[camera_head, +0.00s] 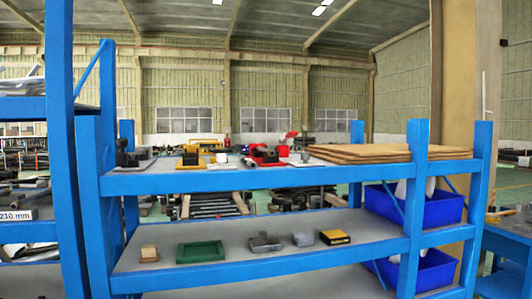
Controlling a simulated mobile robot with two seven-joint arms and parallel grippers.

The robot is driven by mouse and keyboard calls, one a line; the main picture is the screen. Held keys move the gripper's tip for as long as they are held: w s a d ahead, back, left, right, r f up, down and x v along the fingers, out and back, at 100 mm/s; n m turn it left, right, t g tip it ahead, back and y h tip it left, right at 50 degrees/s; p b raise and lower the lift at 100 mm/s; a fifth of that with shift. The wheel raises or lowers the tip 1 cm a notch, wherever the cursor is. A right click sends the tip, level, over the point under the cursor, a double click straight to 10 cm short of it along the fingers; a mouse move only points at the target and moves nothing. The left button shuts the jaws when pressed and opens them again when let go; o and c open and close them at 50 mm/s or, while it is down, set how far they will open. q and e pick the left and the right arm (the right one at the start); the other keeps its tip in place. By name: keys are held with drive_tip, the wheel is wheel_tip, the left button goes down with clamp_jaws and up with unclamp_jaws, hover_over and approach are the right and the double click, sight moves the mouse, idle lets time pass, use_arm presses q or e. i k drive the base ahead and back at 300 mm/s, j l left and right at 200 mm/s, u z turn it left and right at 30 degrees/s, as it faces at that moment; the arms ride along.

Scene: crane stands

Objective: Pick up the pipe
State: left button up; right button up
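No single pipe stands out clearly. Several dark, rod-like or pipe-like pieces (28,190) lie on the middle level of the blue rack at the far left, partly cut off by the picture edge. I cannot tell whether one of them is the pipe. Grey metal parts (265,243) lie on the lower shelf of the middle rack, but their shape is too small to name. Neither of my grippers is in view.
The blue middle rack (260,178) holds a black tool (127,156), a yellow item (206,147), a red tool (264,156) and brown boards (360,153) on top. Below are a wooden block (149,254), green tray (200,252) and blue bins (437,206). Blue uprights separate the bays.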

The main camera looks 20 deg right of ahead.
sight(271, 152)
drive_tip(key=u, duration=1.3)
drive_tip(key=z, duration=1.75)
drive_tip(key=i+l+u, duration=0.2)
drive_tip(key=u, duration=0.25)
drive_tip(key=i+l+u, duration=0.15)
drive_tip(key=l+u, duration=0.35)
drive_tip(key=i+l, duration=0.1)
drive_tip(key=l, duration=0.25)
drive_tip(key=i+l+u, duration=0.1)
drive_tip(key=l, duration=0.3)
drive_tip(key=i+l, duration=0.15)
drive_tip(key=l, duration=0.25)
drive_tip(key=i+l+u, duration=0.1)
drive_tip(key=l, duration=0.25)
drive_tip(key=i+l, duration=0.1)
drive_tip(key=l, duration=0.3)
drive_tip(key=u, duration=0.05)
